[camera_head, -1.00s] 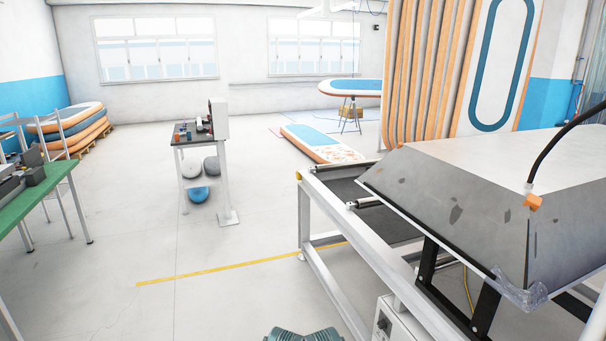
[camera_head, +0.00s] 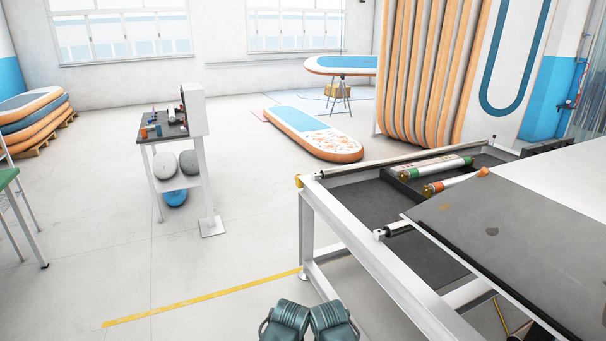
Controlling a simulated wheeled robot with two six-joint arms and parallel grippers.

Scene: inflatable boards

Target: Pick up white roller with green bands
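The white roller with green bands (camera_head: 440,167) lies in a dark tray (camera_head: 391,175) at the far end of a grey metal frame, right of centre. It lies on its side, slanting away to the right, with a green band near each end. A second white roller with orange-red bands (camera_head: 450,183) lies in front of it and is partly hidden by the slanted grey panel. Two teal ribbed parts of mine (camera_head: 308,321) show at the bottom edge, well short of the rollers. No gripper fingers can be made out.
The metal frame's near rail (camera_head: 380,262) and the big slanted panel (camera_head: 520,240) stand between me and the tray on the right. A small bench (camera_head: 165,132) stands at left. Open floor lies between, with a yellow line (camera_head: 200,309). A board (camera_head: 315,135) lies behind.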

